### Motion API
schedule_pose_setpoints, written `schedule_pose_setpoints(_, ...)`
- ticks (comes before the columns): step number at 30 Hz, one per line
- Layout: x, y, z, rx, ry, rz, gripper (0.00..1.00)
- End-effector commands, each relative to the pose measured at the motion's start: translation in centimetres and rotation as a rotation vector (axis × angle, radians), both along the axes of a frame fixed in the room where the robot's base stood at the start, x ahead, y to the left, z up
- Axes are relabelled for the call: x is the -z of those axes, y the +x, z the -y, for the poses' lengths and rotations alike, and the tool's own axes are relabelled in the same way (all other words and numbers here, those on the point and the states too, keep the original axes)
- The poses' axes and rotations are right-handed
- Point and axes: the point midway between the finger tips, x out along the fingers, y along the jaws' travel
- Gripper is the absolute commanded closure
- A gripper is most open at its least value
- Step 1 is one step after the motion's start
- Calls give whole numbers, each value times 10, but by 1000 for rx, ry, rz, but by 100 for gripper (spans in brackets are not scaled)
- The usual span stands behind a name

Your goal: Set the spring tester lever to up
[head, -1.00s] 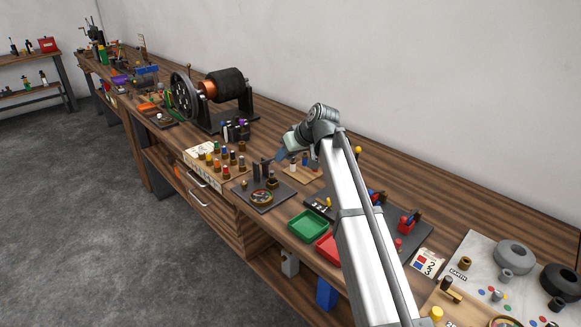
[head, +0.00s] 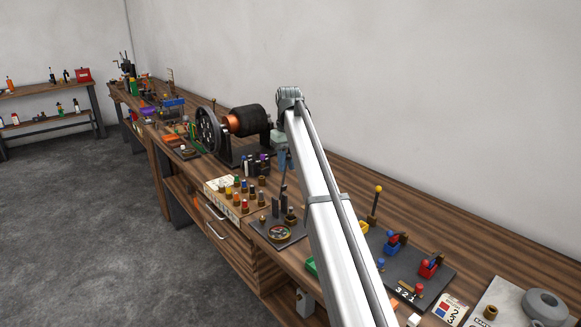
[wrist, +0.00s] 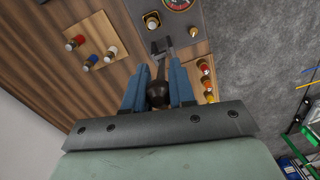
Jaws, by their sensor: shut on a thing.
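The spring tester (head: 268,221) is a dark plate with a round coloured gauge (head: 279,232) and a dark upright post on the bench. Its lever (head: 284,188) stands about upright in the head view, its upper end at my gripper (head: 283,160). In the wrist view the blue fingers of my gripper (wrist: 159,70) are closed around the lever's dark rounded knob (wrist: 157,94). The lever's lower part runs up the picture towards the tester's plate. Part of the gauge shows at the top edge.
A rack of coloured pegs (head: 238,196) stands left of the tester. A large dynamo (head: 247,121) stands behind. A board with red, white and blue pegs (wrist: 92,60) lies beside the lever in the wrist view. My arm hides part of the bench to the right.

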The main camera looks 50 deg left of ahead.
Motion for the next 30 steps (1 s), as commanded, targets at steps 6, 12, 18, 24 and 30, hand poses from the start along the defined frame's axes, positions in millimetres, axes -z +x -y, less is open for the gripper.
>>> schedule_pose_setpoints(6, 0, 1, -6, -1, -23, 2, 100)
schedule_pose_setpoints(12, 1, 0, -5, 0, -24, 2, 100)
schedule_pose_setpoints(18, 1, 0, -5, 0, -24, 1, 71)
schedule_pose_setpoints(24, 1, 0, -5, 0, -25, 0, 54)
schedule_pose_setpoints(30, 0, 0, -4, 0, -24, 1, 54)
